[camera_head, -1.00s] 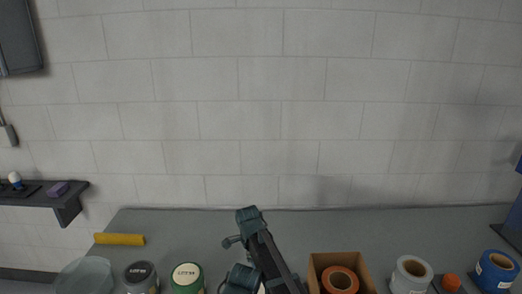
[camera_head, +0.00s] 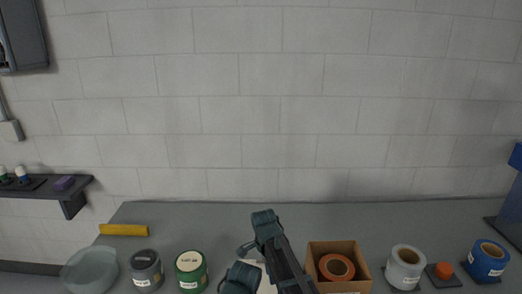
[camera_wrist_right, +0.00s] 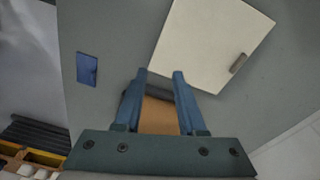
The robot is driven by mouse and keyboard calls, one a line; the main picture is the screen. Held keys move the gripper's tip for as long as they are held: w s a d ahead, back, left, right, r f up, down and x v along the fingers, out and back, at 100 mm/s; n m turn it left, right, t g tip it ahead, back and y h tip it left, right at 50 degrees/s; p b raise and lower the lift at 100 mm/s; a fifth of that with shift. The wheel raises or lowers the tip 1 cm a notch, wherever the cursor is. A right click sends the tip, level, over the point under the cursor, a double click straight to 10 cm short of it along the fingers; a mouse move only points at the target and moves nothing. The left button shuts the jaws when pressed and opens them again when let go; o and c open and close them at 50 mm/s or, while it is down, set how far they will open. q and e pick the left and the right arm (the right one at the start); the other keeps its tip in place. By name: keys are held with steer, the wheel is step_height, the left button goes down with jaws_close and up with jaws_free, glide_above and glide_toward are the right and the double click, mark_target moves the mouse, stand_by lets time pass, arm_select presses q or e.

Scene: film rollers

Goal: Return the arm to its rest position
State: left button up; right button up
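My right arm rises from the bottom middle of the head view, bent over the grey table (camera_head: 400,218). In the right wrist view my right gripper (camera_wrist_right: 159,74) shows two blue fingers apart, with a clear gap between their tips. A brown surface (camera_wrist_right: 158,116) shows behind the gap between the fingers, and I see nothing clamped. A white board (camera_wrist_right: 205,40) with a small grey clip lies beyond the fingertips. In the head view the arm partly hides this area. My left gripper is in neither view.
Right of the arm stands a cardboard box (camera_head: 348,247) with an orange roll (camera_head: 337,267), then a white roll (camera_head: 405,265), an orange piece (camera_head: 444,270) and a blue roll (camera_head: 487,260). Left are a green can (camera_head: 190,270), a grey can (camera_head: 146,270), a clear bowl (camera_head: 90,270) and a yellow bar (camera_head: 124,230).

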steer(key=s+d+n+y, duration=0.1)
steer(key=s+d+n, duration=1.3)
steer(key=n, duration=0.1)
steer(key=s+a+n+h, duration=0.1)
steer(key=s+a+n, duration=0.2)
steer(key=a, duration=0.8)
steer(key=s, duration=0.2)
steer(key=shift+s+n, duration=0.3)
